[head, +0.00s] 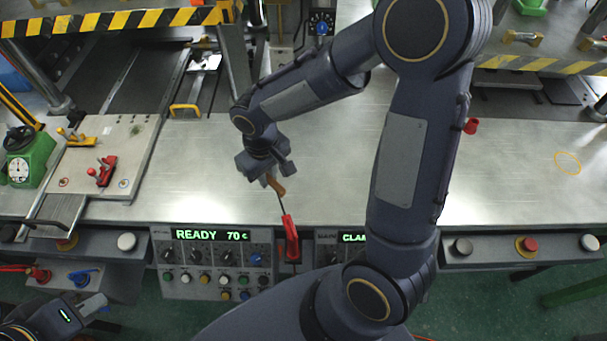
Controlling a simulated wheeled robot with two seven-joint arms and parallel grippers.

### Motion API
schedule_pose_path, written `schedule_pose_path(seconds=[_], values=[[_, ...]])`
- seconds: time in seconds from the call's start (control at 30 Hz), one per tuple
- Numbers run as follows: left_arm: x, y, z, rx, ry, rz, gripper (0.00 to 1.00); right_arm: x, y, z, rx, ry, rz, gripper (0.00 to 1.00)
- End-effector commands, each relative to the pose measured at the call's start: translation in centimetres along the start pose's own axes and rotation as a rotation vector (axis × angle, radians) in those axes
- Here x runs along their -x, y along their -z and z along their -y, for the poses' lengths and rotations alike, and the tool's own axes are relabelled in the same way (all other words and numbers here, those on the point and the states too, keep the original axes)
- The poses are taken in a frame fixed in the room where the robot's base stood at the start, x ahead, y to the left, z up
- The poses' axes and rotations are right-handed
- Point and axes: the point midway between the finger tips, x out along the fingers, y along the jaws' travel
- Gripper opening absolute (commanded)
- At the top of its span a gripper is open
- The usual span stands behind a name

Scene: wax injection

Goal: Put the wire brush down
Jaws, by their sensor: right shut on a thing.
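My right gripper (270,177) hangs over the steel worktable (330,180), near its front edge and left of the middle. It is shut on the wire brush (277,187), of which a short brown piece shows below the jaws. The rest of the brush is hidden by the gripper, and I cannot tell whether it touches the table. My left gripper (92,306) is low at the bottom left, in front of the bench. Its fingers are too unclear to tell whether they are open or shut.
A red-handled lever (290,238) rises in front of the table edge, close below the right gripper. A control panel (213,262) reads READY 70. A plate with red and yellow clamps (106,170) and a green gauge (28,160) stand left. The table's right part is largely clear.

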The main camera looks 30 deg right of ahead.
Motion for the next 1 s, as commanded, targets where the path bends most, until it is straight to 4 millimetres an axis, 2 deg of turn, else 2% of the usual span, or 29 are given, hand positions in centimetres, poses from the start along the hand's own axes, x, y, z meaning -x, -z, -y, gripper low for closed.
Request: schedule_pose_path(seconds=[0.03,0.17,0.2,0.3,0.4,0.73,0.87,1.0], values=[[-0.2,-0.1,0.1,0.0,0.0,0.0,0.0,-0.8,-0.1,-1.5,-0.01,0.0,0.002,0.0],[-0.3,-0.2,0.2,0.0,0.0,0.0,0.0,-2.2,-0.5,-4.7,-0.01,0.0,0.002,0.0],[-0.8,-0.4,0.3,0.0,0.0,0.0,0.0,-3.1,-0.6,-5.5,-0.008,0.0,0.003,0.0],[-1.8,-0.9,0.8,0.0,0.0,0.001,0.0,-5.3,-0.7,-7.0,-0.005,0.0,0.003,0.0],[-2.3,-1.2,1.0,0.0,0.0,0.001,0.0,-6.5,-0.7,-8.1,-0.003,0.0,0.001,0.0],[-3.1,-1.6,1.4,0.0,0.0,0.0,0.0,-8.6,-0.9,-9.9,-0.003,0.0,0.001,0.0],[-4.7,-2.4,2.2,0.0,0.0,0.0,0.0,-11.0,-0.9,-9.8,0.001,-0.001,0.001,0.0],[-4.8,-2.4,2.2,0.0,0.0,0.001,0.0,-11.3,-0.8,-9.8,0.001,-0.001,-0.001,0.0]])
